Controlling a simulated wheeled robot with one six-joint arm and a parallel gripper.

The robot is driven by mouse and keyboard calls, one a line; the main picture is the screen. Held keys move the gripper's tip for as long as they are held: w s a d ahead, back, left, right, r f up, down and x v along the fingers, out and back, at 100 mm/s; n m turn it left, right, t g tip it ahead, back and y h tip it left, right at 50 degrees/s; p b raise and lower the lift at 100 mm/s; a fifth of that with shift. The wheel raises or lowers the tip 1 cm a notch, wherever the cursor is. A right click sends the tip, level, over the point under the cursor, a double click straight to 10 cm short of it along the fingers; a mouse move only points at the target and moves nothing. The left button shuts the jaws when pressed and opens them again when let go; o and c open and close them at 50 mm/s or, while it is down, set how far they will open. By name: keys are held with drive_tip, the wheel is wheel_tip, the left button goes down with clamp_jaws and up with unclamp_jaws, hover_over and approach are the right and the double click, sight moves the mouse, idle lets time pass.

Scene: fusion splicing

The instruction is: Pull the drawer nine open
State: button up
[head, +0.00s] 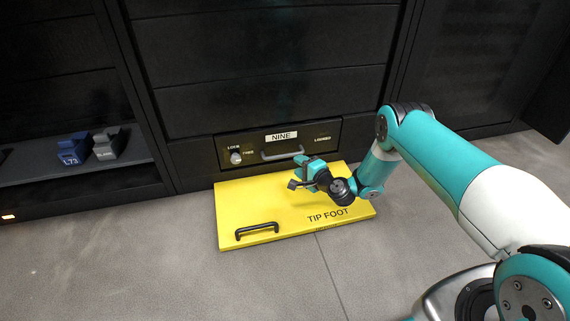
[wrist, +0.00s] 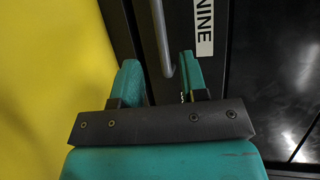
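Drawer nine (head: 327,142) is a low black front at the bottom of the cabinet, and it looks shut. It carries a white NINE label (head: 281,135), which also shows in the wrist view (wrist: 204,27). Its grey bar handle (head: 282,154) sits below the label. A pale knob (head: 236,158) is at its left, by small lock lettering; its setting is too small to tell. My gripper (head: 297,172) is open and empty, low in front of the drawer. In the wrist view the handle (wrist: 161,38) lies ahead, between the two teal fingers (wrist: 158,75), closer to the right one.
A yellow plate marked TIP FOOT (head: 290,215) spreads over the floor before the drawer, under my gripper, with a black handle (head: 257,230). A shelf at left holds a blue item (head: 72,150) and a grey item (head: 106,146). Grey floor (head: 130,260) is clear at left.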

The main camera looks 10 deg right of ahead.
sight(286, 156)
drive_tip(key=b+x, duration=0.4)
drive_tip(key=x, duration=0.5)
drive_tip(key=shift+s+b, duration=0.1)
drive_tip(key=shift+b, duration=0.3)
clamp_jaws()
